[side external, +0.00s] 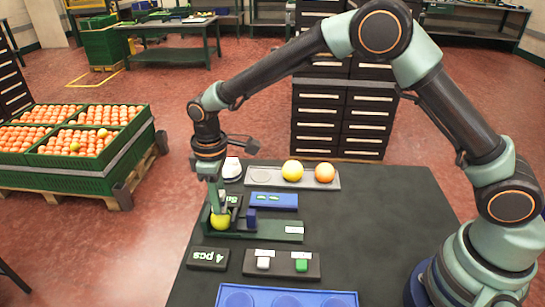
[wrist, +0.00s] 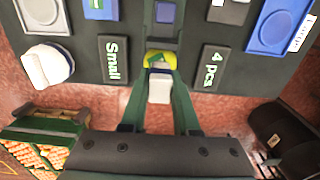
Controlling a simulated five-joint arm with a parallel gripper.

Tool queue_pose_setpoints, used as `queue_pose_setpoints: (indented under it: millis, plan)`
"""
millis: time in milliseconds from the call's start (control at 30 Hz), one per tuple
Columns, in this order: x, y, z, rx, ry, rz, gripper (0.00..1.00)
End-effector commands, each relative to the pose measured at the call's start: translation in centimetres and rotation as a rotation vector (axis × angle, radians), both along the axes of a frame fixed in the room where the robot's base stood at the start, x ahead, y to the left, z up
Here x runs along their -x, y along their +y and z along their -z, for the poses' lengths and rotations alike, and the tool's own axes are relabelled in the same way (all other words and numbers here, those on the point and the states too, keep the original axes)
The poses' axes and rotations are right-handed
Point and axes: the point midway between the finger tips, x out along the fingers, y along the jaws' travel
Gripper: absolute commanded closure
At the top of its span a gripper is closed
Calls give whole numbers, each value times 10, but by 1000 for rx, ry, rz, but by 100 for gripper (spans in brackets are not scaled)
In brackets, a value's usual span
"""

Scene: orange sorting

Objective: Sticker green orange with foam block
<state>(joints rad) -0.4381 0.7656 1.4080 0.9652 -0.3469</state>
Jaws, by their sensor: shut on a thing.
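The green orange (side external: 221,221), yellow-green in colour, sits in a dark green fixture (side external: 265,231). In the wrist view the orange (wrist: 160,55) shows just beyond my fingertips, with a dark patch on it. My gripper (side external: 216,205) points down over the orange. In the wrist view my gripper (wrist: 160,90) is shut on a white block (wrist: 159,89), which looks like the foam block. The block is right by the orange; I cannot tell whether they touch. A blue plate (side external: 287,207) carries green stickers (side external: 275,198).
A dark holder (side external: 282,275) bears a white block (side external: 263,263) and a green block (side external: 301,265). A grey tray (side external: 259,184) holds a yellow and an orange fruit. A white rounded object (side external: 232,169) stands behind the fixture. A blue tray (side external: 230,288) lies in front. The table's right side is clear.

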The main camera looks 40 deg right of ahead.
Motion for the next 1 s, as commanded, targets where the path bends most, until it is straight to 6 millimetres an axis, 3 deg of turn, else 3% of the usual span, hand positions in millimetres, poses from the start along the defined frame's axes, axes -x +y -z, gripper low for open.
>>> queue_pose_setpoints:
  millis: [1000]
  plan:
    - [0, 0, -67, 0, 0, 0, 100]
